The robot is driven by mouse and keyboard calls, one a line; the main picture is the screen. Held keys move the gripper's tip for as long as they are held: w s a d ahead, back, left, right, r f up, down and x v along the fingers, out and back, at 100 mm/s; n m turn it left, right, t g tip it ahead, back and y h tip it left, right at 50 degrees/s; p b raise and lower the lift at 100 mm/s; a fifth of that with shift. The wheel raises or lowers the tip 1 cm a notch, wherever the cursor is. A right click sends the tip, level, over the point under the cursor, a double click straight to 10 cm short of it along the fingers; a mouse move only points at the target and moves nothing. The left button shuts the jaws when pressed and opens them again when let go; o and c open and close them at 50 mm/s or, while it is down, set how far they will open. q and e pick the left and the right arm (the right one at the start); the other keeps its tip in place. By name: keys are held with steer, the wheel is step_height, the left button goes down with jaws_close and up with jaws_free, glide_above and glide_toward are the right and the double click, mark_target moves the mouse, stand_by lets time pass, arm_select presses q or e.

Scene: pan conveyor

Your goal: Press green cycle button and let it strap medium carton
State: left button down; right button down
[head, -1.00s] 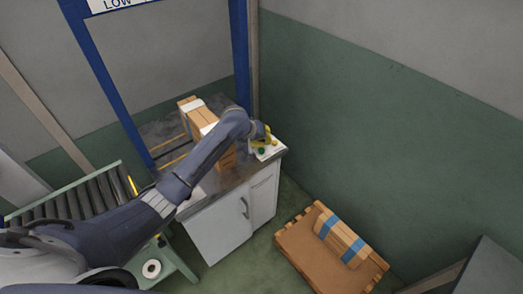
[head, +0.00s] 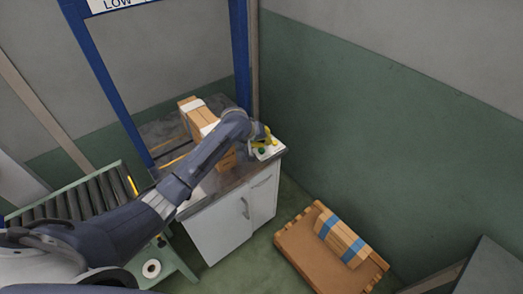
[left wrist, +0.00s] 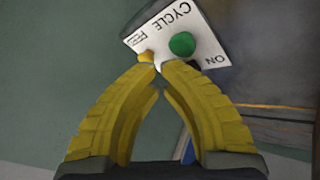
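The green cycle button (head: 261,151) is on a white control panel (head: 272,152) at the right end of the strapping table. The left wrist view shows the green button (left wrist: 182,44) just beyond the fingertips, on the panel (left wrist: 205,22) lettered CYCLE, FEED and ON. My left gripper (head: 267,133) is above the panel; its yellow fingers (left wrist: 159,66) meet at the tips with nothing between them. I cannot tell whether they touch the button. A brown carton (head: 188,104) with white on its top stands on the table, partly hidden by my left arm. My right gripper is not in view.
A blue frame (head: 98,80) stands over the table (head: 240,178), above a white cabinet (head: 222,232). A roller conveyor (head: 95,197) is at left. A pallet (head: 300,262) on the floor holds a carton with blue bands (head: 342,240). A tape roll (head: 151,268) lies at lower left.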

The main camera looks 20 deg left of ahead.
arm_select(q)
steer(key=shift+f, duration=1)
stand_by(1.5)
steer(key=shift+r, duration=0.1)
stand_by(0.3)
steer(key=shift+r, duration=0.9)
steer(key=shift+r, duration=0.1)
steer(key=shift+r, duration=2.4)
steer(key=shift+f, duration=0.1)
